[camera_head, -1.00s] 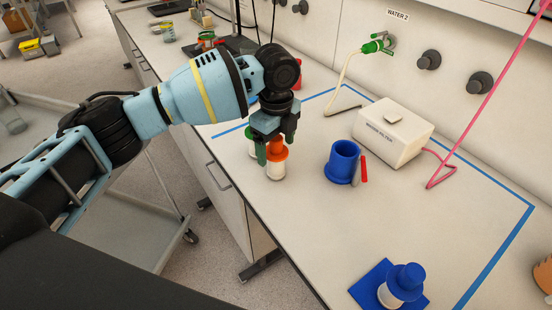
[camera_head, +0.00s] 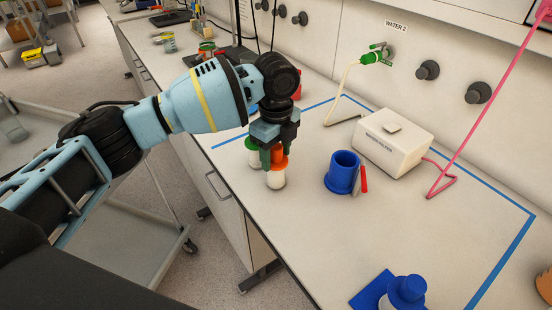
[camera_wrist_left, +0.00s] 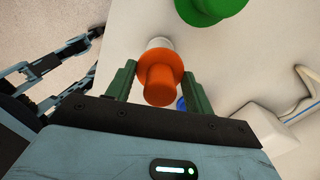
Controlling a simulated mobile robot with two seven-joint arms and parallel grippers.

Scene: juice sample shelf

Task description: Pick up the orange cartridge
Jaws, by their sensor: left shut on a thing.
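The orange cartridge (camera_head: 277,177), a white body with an orange flanged cap, stands upright on the bench near its front edge. My left gripper (camera_head: 273,155) comes down over it and is shut on its orange cap. In the left wrist view, the orange cap (camera_wrist_left: 160,83) sits between the two green fingers (camera_wrist_left: 159,88). I cannot tell any gap under the cartridge. My right gripper is not in view.
A green-capped cartridge (camera_head: 253,152) stands close behind the orange one. To the right are a blue cup (camera_head: 342,172), a red item (camera_head: 363,180) and the white water-filter box (camera_head: 393,143).

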